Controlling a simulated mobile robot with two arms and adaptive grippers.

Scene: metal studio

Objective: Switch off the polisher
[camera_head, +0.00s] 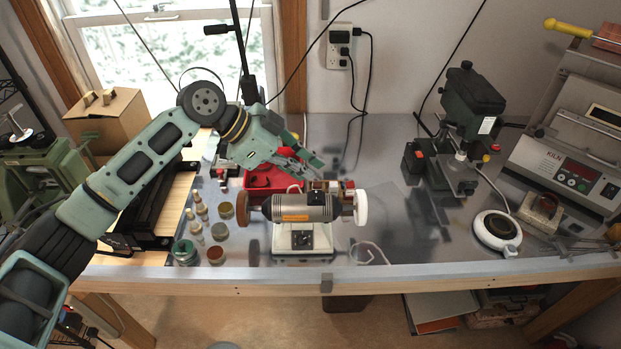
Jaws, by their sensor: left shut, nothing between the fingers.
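The polisher (299,208) stands near the front middle of the metal bench. It has a grey motor body, a brown wheel on its left, a white wheel (360,208) on its right and a white base (303,242). A small dark switch plate is on the front of the base; its setting is too small to tell. My left gripper (316,168) is behind and above the motor body, pointing right. It is shut and empty, apart from the base's front. My right gripper is not in view.
A red tray (268,181) lies behind the polisher. Several small jars (215,254) and bottles stand to its left. A small drill press (463,130), a round white device (496,231) and a kiln (570,165) are at the right. Bare bench lies right of the white wheel.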

